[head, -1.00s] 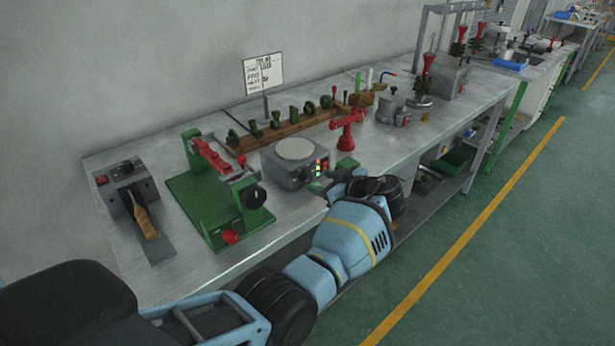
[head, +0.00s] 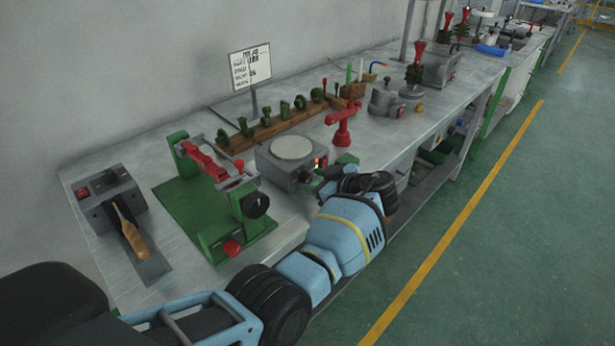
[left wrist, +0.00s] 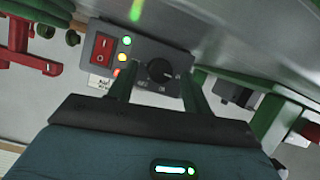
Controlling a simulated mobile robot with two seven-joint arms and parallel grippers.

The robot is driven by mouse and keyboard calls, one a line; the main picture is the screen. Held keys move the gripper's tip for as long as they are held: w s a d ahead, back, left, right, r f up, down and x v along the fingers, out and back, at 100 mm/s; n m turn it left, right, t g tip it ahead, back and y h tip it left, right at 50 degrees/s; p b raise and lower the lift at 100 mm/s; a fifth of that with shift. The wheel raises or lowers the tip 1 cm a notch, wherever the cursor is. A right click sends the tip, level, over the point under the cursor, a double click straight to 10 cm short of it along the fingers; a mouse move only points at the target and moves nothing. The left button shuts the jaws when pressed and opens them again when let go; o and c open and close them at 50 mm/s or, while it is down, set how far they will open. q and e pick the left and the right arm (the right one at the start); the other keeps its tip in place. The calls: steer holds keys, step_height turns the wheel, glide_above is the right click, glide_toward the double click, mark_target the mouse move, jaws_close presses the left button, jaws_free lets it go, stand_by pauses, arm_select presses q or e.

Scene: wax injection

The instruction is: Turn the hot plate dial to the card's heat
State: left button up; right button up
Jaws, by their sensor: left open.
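The hot plate (head: 281,165) is a grey box with a round pale top, standing near the front edge of the bench. In the left wrist view its front panel (left wrist: 185,60) shows a black round dial (left wrist: 161,71) with a light mark, a red switch (left wrist: 103,47) and green, yellow and red lights. My left gripper (head: 328,174) is open at the panel. In the left wrist view its two green fingers (left wrist: 160,88) lie on either side of the dial; I cannot tell whether they touch it. The card (head: 250,68) stands behind; its text is too small to read. My right gripper is not in view.
A green fixture with red parts (head: 205,205) stands left of the hot plate. A red stand (head: 342,128) is close on its right. A wooden rack (head: 275,130) of green pieces lies behind. A grey unit with a wooden-handled tool (head: 110,200) is at far left.

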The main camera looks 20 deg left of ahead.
arm_select(q)
steer(key=shift+w+a+f, duration=0.1)
steer(key=shift+a, duration=0.15)
stand_by(0.3)
steer(key=c, duration=1)
